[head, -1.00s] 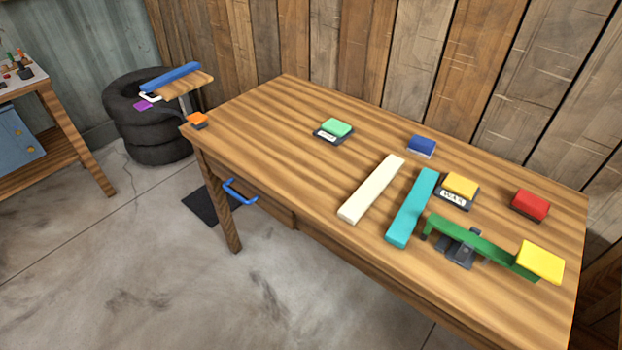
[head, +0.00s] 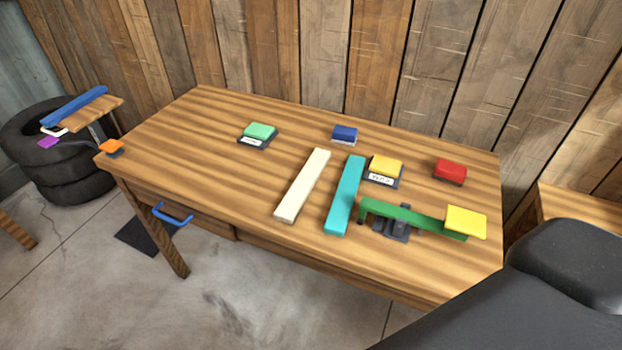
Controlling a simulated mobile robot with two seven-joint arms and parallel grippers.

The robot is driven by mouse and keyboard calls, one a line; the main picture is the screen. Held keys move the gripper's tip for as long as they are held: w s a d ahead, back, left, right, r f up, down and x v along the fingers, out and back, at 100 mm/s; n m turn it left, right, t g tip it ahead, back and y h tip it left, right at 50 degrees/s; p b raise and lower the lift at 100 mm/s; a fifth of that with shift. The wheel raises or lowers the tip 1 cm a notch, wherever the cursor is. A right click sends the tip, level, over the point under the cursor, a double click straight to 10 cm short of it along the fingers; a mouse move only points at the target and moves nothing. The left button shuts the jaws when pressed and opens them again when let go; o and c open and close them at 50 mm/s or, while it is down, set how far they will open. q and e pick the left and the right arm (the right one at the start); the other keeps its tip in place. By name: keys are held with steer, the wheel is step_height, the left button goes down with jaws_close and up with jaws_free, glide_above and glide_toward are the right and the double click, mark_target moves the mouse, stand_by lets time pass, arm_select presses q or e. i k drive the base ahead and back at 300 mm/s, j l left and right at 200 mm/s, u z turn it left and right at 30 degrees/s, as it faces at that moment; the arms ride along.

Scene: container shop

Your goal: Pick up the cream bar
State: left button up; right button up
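The cream bar (head: 303,186) lies flat on the wooden table (head: 190,130), left of the teal bar (head: 345,196). It runs from near the front edge toward the back, with a narrow gap between the two bars. Nothing is touching or holding it. Neither of my grippers is in the head view. A dark part of my own arm shows at the lower right, but no fingers show.
Right of the bars, a green bar (head: 400,212) with a yellow block (head: 466,221) at one end rests on a dark stand. Green (head: 259,130), blue (head: 345,133), yellow and red (head: 450,170) blocks stand behind. Wooden wall behind.

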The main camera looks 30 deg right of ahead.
mark_target(286, 211)
steer(key=l, duration=1.35)
steer(key=k, duration=0.05)
